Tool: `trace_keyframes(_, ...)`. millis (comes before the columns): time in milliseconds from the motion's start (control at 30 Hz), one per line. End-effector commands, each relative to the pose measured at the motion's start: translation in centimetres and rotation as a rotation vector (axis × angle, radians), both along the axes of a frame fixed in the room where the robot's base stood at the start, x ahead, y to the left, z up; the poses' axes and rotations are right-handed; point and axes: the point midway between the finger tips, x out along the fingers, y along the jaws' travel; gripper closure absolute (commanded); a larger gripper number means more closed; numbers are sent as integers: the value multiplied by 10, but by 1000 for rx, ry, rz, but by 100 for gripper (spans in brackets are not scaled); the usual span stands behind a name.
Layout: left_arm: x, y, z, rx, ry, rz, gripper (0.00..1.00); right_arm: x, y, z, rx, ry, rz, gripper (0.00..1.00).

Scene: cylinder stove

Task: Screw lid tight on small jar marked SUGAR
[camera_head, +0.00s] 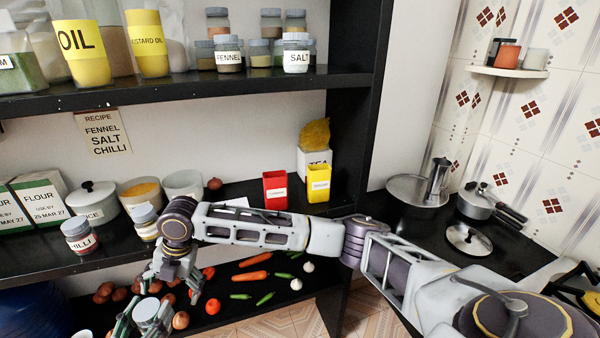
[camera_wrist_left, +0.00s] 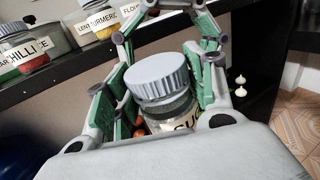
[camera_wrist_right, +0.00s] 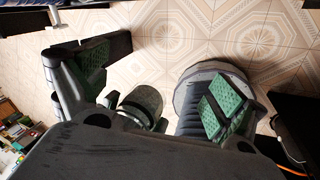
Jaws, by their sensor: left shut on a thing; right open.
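The small jar (camera_wrist_left: 185,128) shows part of a label, "SU", in the left wrist view. Its ribbed grey lid (camera_wrist_left: 157,75) sits on top; I cannot tell how tight it is. My left gripper (camera_wrist_left: 162,52) is shut around the jar's sides. In the head view the jar with its pale lid (camera_head: 147,311) is at the lower left, in front of the lower shelf. In the right wrist view the right gripper's spread fingers (camera_wrist_right: 150,88) show over the tiled floor; dark round shapes there are unclear.
A chilli jar (camera_head: 80,237) and a second jar (camera_head: 145,224) stand on the shelf edge behind. Vegetables (camera_head: 250,276) lie on the lower shelf. A blue container (camera_head: 35,312) is at the lower left. The stove counter with pots (camera_head: 418,190) is at the right.

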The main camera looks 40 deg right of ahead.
Motion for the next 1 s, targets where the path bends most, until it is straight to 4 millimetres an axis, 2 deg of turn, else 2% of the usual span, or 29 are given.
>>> trace_keyframes(267, 0, 0, 0, -1, -1, 0, 100, -22, -45, -74, -57, 135, -247, 4)
trace_keyframes(500, 0, 0, 0, -1, -1, 0, 100, -65, -103, -148, -207, 288, -414, 4)
trace_keyframes(700, 0, 0, 0, -1, -1, 0, 100, -104, -147, -200, -335, 396, -541, 4)
trace_keyframes(833, 0, 0, 0, -1, -1, 0, 100, -119, -167, -228, -380, 436, -632, 4)
trace_keyframes(1000, 0, 0, 0, -1, -1, 0, 100, -123, -180, -262, -381, 450, -766, 4)
